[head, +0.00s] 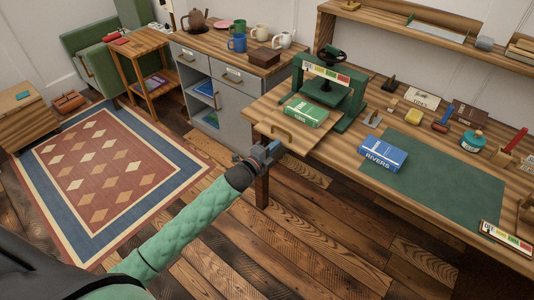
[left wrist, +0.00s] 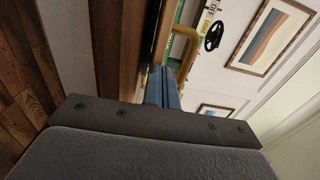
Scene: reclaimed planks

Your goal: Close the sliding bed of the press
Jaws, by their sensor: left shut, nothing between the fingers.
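The green press (head: 345,103) stands at the back left of the workbench, with a dark handwheel on top. Its wooden sliding bed (head: 258,110) sticks out past the bench's front edge, toward the lower left. A green book (head: 305,112) lies on the bed. A brass handle (head: 273,134) is on the bed's front; it also shows in the left wrist view (left wrist: 190,38). My left gripper (head: 271,149) is shut and empty, just in front of and below the handle. Its blue fingertips (left wrist: 162,82) point toward the handle; whether they touch is unclear. My right gripper is out of view.
A grey cabinet (head: 205,85) with mugs on top stands left of the press. A patterned rug (head: 105,165) covers the floor at left. The floor before the bed is clear.

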